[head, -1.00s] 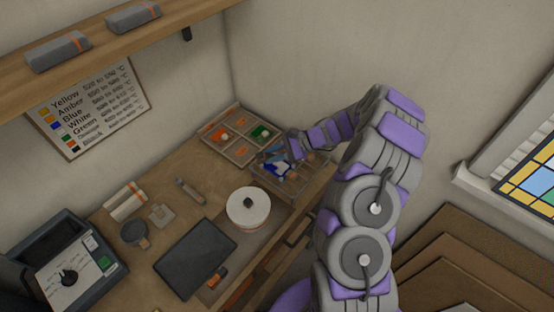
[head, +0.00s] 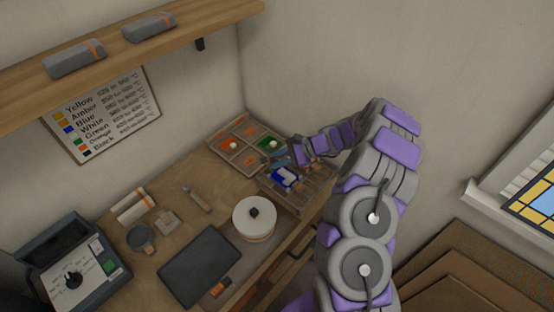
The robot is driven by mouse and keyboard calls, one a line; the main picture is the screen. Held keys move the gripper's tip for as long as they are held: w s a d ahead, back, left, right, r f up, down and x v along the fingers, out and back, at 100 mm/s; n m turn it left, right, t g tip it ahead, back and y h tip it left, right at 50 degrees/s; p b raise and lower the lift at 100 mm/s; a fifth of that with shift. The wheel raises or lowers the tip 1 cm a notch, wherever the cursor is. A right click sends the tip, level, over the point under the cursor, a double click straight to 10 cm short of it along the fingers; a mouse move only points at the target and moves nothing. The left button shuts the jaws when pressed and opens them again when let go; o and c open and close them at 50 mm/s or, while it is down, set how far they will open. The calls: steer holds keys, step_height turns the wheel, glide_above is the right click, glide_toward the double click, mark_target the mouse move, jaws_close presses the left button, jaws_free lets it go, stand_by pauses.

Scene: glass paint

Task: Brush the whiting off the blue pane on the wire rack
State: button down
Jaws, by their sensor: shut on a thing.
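The blue pane (head: 285,178) is a small bright blue piece with pale patches, lying on the wire rack (head: 310,190) near the right end of the bench. My gripper (head: 289,158) is just behind the pane, low over the far side of the rack. It is shut on a small, thin thing, too small and partly hidden to make out clearly. I cannot tell whether that thing touches the pane. How much of the pale area is whiting is too small to tell.
A compartment tray (head: 224,160) with orange and green contents stands behind the rack. A white lidded pot (head: 255,218) and a dark slab (head: 200,268) are nearer. A grey control box (head: 70,265) stands at the left. A shelf (head: 130,40) overhangs the bench.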

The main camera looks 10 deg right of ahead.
steer(key=shift+f, duration=0.4)
steer(key=shift+f, duration=0.2)
stand_by(0.4)
steer(key=shift+s+d, duration=0.6)
steer(key=shift+s, duration=0.25)
steer(key=shift+s+d, duration=0.65)
steer(key=shift+s, duration=0.25)
steer(key=shift+s+d, duration=0.6)
steer(key=shift+s, duration=0.25)
steer(key=shift+w+a, duration=0.5)
steer(key=shift+w, duration=0.2)
steer(key=shift+w+a, duration=0.45)
steer(key=shift+w, duration=0.2)
steer(key=shift+w+a+f+b, duration=0.1)
steer(key=shift+w+a+b, duration=0.2)
steer(key=shift+w+a, duration=0.8)
steer(key=shift+s+d, duration=1.05)
steer(key=shift+d, duration=0.1)
steer(key=shift+s+d+p, duration=0.25)
steer(key=shift+s+d, duration=0.2)
steer(key=shift+s, duration=0.25)
steer(key=shift+s+d+p, duration=0.2)
steer(key=shift+s+d, duration=0.2)
steer(key=shift+s, duration=0.3)
